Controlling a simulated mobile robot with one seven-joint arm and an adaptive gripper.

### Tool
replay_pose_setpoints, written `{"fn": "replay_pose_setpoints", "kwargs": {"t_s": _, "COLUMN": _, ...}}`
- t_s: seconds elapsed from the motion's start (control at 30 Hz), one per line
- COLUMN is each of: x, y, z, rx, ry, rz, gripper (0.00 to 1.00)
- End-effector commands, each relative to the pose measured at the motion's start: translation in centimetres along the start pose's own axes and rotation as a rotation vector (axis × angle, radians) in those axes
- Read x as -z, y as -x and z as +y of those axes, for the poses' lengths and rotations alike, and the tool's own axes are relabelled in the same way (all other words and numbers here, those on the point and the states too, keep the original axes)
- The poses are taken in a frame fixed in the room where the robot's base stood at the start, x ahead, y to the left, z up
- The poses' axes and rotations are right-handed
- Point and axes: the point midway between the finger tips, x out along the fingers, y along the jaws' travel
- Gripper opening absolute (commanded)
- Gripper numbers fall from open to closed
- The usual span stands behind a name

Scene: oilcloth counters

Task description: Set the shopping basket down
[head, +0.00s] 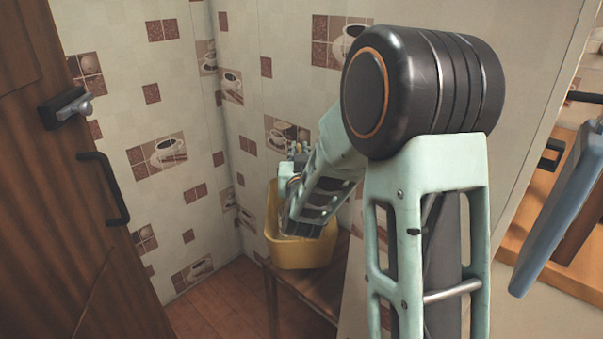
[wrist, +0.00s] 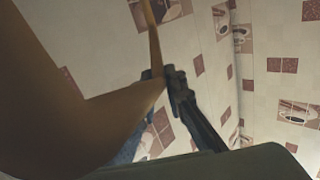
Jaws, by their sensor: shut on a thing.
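The shopping basket (head: 302,252) is yellow and appears upright in the head view, in the tiled corner beyond my arm. A small brown wooden table (head: 308,288) is at or below its base; I cannot tell whether they touch. My forearm hides part of the basket. In the wrist view, a dark brownish-yellow part of the basket (wrist: 60,100) fills the left, with a thin strip rising from it. My gripper (wrist: 165,78) is shut on the basket at this strip. The gripper's fingers are not clear in the head view.
Tiled walls (head: 205,130) with coffee-cup pictures close in behind the basket. A wooden door (head: 85,180) with a black handle stands at left. A pale panel edge is close to my arm at right. Bare floor (head: 215,300) shows left of the table.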

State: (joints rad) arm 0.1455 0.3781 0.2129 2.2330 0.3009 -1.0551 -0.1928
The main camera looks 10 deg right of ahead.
Motion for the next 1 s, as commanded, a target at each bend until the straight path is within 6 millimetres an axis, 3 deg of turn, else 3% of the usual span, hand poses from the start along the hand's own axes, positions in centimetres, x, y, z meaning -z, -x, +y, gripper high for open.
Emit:
{"fn": "replay_pose_setpoints", "kwargs": {"t_s": 0.57, "x": -3.0, "y": -0.3, "z": 0.4, "rx": -0.001, "ry": -0.001, "rz": 0.008, "gripper": 0.0}}
{"fn": "replay_pose_setpoints", "kwargs": {"t_s": 0.83, "x": -6.4, "y": -0.4, "z": 0.5, "rx": -0.001, "ry": -0.001, "rz": 0.006, "gripper": 0.0}}
{"fn": "replay_pose_setpoints", "kwargs": {"t_s": 1.0, "x": -6.6, "y": -0.7, "z": 0.8, "rx": -0.001, "ry": -0.002, "rz": 0.009, "gripper": 0.0}}
